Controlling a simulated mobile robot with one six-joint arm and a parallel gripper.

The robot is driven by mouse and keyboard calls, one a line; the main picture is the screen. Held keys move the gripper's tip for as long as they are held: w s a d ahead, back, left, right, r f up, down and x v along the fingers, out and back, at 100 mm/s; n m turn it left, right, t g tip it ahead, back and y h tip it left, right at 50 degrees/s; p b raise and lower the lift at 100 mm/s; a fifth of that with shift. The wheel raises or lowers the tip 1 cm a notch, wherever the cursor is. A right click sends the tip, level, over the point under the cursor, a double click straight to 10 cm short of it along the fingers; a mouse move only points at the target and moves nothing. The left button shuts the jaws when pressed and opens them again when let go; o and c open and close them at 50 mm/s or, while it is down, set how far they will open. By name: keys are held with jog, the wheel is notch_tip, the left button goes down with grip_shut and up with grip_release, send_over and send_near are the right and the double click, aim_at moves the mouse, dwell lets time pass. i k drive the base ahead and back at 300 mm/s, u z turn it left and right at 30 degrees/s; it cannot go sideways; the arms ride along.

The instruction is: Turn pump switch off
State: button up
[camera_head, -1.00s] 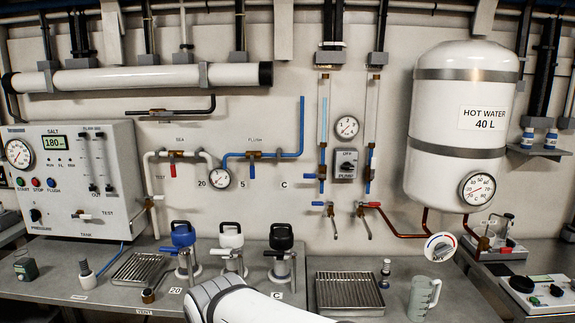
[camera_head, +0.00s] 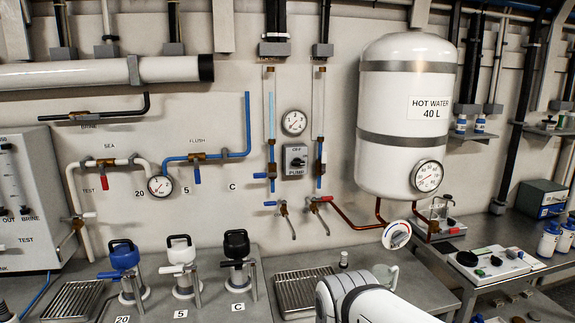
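The pump switch (camera_head: 295,158) is a small grey plate with a dark knob on the back wall. Lettering at its top looks like OFF, and PUMP shows at its bottom edge. The knob's exact setting is too small to tell. It sits just below a round pressure gauge (camera_head: 294,122), between two vertical clear tubes. My white arm (camera_head: 375,303) enters at the bottom, right of the middle, well below and in front of the switch. My gripper is not visible, and nothing of mine touches the switch.
A large hot water tank (camera_head: 408,115) hangs right of the switch. Small taps (camera_head: 320,205) stick out below it. Three lidded devices with blue, white and black tops (camera_head: 238,245) stand on the bench, beside a drain grate (camera_head: 298,292). A clear jug (camera_head: 386,275) is partly behind my arm.

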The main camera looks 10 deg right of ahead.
aim_at(296, 162)
jog(key=u, duration=0.05)
jog(key=i, duration=1)
jog(key=z, duration=0.05)
